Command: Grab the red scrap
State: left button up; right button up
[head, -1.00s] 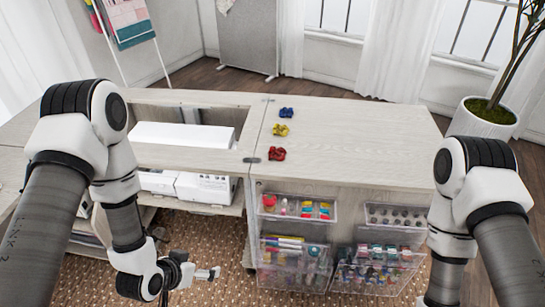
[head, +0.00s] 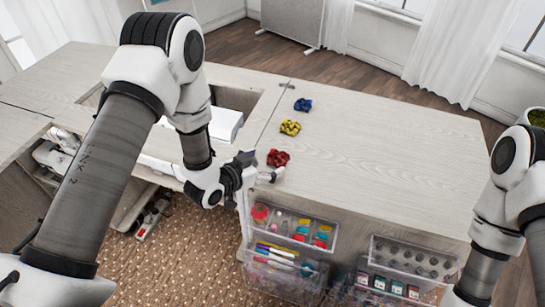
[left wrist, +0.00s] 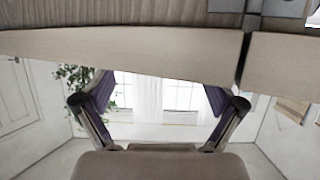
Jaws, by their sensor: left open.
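The red scrap (head: 278,157) is a crumpled bit of cloth on the pale wooden cabinet top (head: 390,150), near its front left edge. My left gripper (head: 264,170) is just in front of it at the cabinet's edge, close to the scrap but not closed on it. In the left wrist view the two fingers of my left gripper (left wrist: 157,105) are spread with nothing between them, and the scrap does not show there. My right arm shows at the right edge, with its gripper out of the picture.
A yellow scrap (head: 290,127) and a blue scrap (head: 303,105) lie in a row behind the red one. Clear drawers (head: 290,228) with sewing supplies hang on the cabinet front. The cabinet top to the right is bare. A cabinet opening lies to the left.

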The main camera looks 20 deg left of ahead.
aim_at(278, 157)
pick_arm(q)
jog(key=shift+w+d+f, duration=0.1)
jog(key=shift+w+d, duration=0.85)
jog(key=shift+d, duration=0.2)
jog(key=shift+s, duration=0.1)
jog(key=shift+s+a, duration=0.1)
jog(key=shift+a, duration=0.35)
jog(key=c, duration=0.6)
jog(key=shift+d, duration=0.3)
jog(key=shift+c, duration=0.8)
jog(key=shift+a, duration=0.1)
